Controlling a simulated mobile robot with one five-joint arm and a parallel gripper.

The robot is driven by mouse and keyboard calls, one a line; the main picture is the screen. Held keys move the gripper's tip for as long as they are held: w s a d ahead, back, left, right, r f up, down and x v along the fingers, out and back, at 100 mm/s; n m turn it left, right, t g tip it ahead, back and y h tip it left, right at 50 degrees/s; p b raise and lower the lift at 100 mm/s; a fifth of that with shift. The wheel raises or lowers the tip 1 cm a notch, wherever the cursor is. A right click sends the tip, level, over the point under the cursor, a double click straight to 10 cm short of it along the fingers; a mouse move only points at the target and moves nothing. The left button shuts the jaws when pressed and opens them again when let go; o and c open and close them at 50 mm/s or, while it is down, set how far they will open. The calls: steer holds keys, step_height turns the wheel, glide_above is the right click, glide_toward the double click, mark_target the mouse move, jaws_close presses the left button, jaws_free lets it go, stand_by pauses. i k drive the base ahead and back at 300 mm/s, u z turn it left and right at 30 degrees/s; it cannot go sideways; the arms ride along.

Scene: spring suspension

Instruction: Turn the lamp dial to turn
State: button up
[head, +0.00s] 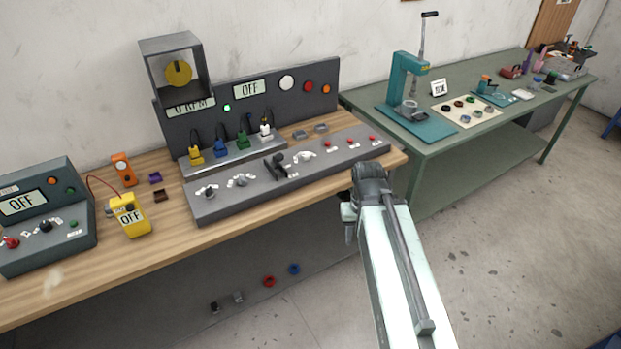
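A long grey sloped control panel (330,165) stands on the wooden bench and carries several controls. A dark dial (209,192) ringed by small white labels is at its left end. A second dial (240,181) with labels is to its right, and a light-coloured dial (304,156) is past the black lever (275,167). The labels are too small to read, so I cannot tell which is the lamp dial. My gripper (349,228) hangs at the end of my arm, in front of the bench's right end, apart from the panel. Its fingers are not clear.
A grey back panel (325,93) has an OFF display, a green light and several buttons. Colored plugs stand before it. A yellow meter (130,214) and another control box (40,215) are at left. A green table (490,135) with a press stands at right. Open floor is at right.

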mark_target(305, 157)
steer(key=u, duration=0.15)
steer(key=k, duration=0.2)
steer(key=u, duration=1)
steer(key=i, duration=1)
steer(key=z, duration=0.05)
